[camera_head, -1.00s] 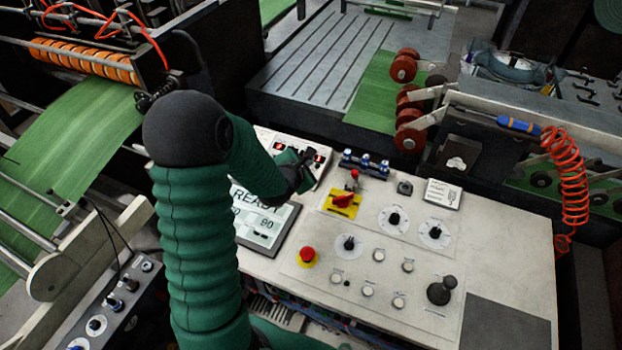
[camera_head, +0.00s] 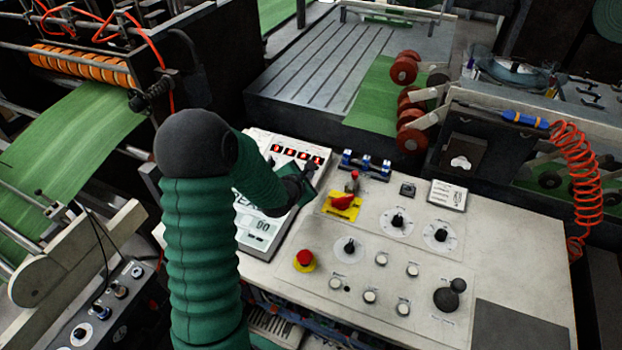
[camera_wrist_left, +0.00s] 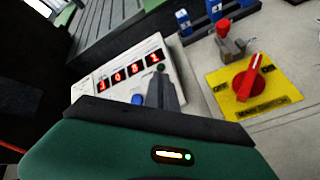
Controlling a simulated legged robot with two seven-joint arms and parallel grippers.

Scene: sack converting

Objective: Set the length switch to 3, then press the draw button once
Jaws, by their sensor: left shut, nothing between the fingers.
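My left gripper (camera_head: 306,174) is shut and empty, held at the right edge of the white counter box (camera_head: 258,137). In the left wrist view its fingers (camera_wrist_left: 162,88) overlap the box front, near a blue button (camera_wrist_left: 138,99); contact cannot be told. The box shows red digits (camera_wrist_left: 130,70). Black rotary knobs on white dials stand on the panel: upper middle (camera_head: 397,220), upper right (camera_head: 440,234) and lower left (camera_head: 349,246). Several pale round push buttons (camera_head: 381,259) sit below them. Labels are too small to read, so I cannot tell the length switch or draw button. My right gripper is out of view.
A red rotary switch on a yellow plate (camera_head: 343,205) lies right of the gripper. A red stop button (camera_head: 304,259) and a black joystick (camera_head: 447,297) stand on the panel. Blue-topped fittings (camera_head: 366,164) line its back edge.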

